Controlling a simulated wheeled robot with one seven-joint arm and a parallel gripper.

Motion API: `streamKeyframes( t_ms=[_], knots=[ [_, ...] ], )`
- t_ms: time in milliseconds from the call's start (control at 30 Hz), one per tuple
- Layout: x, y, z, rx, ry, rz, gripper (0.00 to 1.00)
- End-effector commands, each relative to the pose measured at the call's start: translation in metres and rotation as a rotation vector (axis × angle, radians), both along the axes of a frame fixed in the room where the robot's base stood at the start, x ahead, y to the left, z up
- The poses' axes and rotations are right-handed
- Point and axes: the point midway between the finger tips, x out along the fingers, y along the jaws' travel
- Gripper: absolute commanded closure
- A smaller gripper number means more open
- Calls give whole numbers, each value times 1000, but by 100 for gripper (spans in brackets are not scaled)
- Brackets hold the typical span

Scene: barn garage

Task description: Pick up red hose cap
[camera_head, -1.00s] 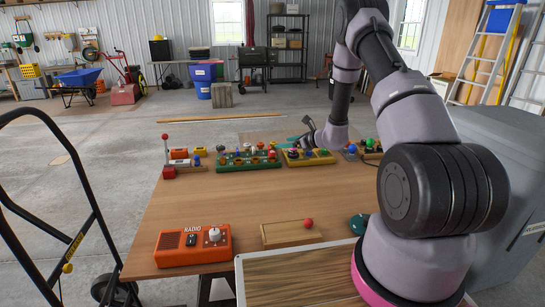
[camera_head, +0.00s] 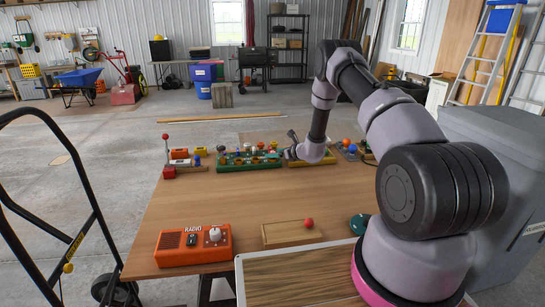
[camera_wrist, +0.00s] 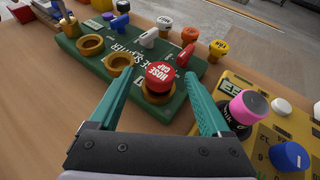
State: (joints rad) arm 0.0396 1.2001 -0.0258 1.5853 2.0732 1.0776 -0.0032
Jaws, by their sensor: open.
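The red hose cap (camera_wrist: 159,76) shows in the wrist view, with white "HOSE CAP" lettering. It sits at a brass ring on a green board (camera_wrist: 180,105), which also shows in the head view (camera_head: 252,165) near the table's far edge. My gripper (camera_wrist: 163,85) is open, with one teal finger on each side of the cap and space between each finger and the cap. In the head view my arm hides the gripper's fingers, and I cannot make out the cap there.
A yellow board (camera_wrist: 285,130) with pink and blue knobs stands right of the green board. An orange radio (camera_head: 193,245) and a wooden block with a red ball (camera_head: 308,223) are at the table's near side.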

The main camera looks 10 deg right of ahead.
Motion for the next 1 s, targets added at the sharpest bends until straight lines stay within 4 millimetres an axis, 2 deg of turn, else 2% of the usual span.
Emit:
streamKeyframes(
  t_ms=[300, 333, 533, 833, 1000],
  knots=[
    [7, 4, -3, 0, 0, -1, 19],
    [7, 4, -3, 0, 0, -1, 22],
    [7, 4, -3, 0, 0, -1, 99],
    [7, 4, 1, 0, -1, -1, 100],
    [7, 4, 26, 1, -4, -1, 100]
  ],
)
